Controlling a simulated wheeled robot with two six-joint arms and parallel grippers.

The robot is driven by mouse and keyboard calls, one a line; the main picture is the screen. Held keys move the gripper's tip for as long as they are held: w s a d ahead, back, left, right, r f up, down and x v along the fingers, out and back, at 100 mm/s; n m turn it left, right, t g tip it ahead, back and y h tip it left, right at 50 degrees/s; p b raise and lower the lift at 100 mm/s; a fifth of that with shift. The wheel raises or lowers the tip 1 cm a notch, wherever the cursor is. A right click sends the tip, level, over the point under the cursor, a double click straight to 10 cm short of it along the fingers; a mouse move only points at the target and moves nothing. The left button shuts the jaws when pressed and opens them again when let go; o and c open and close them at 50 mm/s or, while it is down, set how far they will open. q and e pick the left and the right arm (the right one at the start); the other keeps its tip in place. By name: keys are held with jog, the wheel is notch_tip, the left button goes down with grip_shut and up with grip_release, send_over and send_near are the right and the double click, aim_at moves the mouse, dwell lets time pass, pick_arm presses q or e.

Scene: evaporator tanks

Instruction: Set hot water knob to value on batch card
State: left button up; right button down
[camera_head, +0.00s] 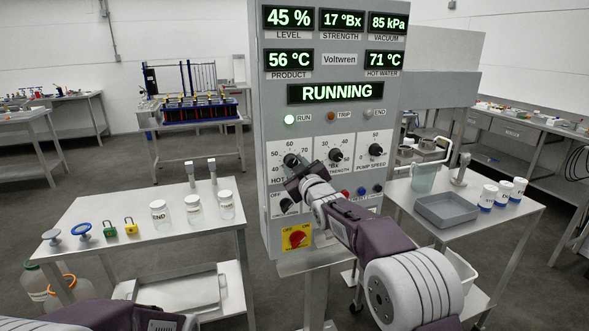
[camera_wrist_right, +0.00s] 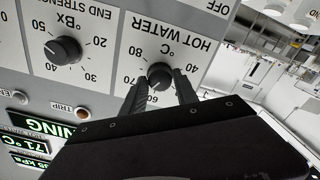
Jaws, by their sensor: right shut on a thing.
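The hot water knob (camera_head: 291,160) is a black dial knob at the left of the panel's upper knob row. Its scale in °C shows several marks, including 50, 60 and 70. My right gripper (camera_head: 296,169) reaches it from the front and partly covers it. In the right wrist view the knob (camera_wrist_right: 160,75) sits between the two dark fingers of the gripper (camera_wrist_right: 162,88), which are shut on it. Its pointer is too small to read. The hot water display (camera_head: 385,60) reads 71 °C. I cannot make out a batch card. My left gripper is out of view.
The end strength knob (camera_head: 336,155) and pump speed knob (camera_head: 376,150) are to the right. A red-and-yellow switch (camera_head: 296,237) is low on the panel. Side tables hold jars (camera_head: 194,209), padlocks and a grey tray (camera_head: 446,210). The main display (camera_head: 336,93) reads RUNNING.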

dwell(0.4)
jog(key=c, duration=0.9)
grip_release()
jog(key=shift+c, duration=0.2)
jog(key=shift+s+d+f+b, duration=0.1)
jog(key=shift+s+b, duration=0.2)
jog(key=shift+s, duration=0.1)
jog(key=b+v, duration=0.2)
jog(key=v, duration=0.6)
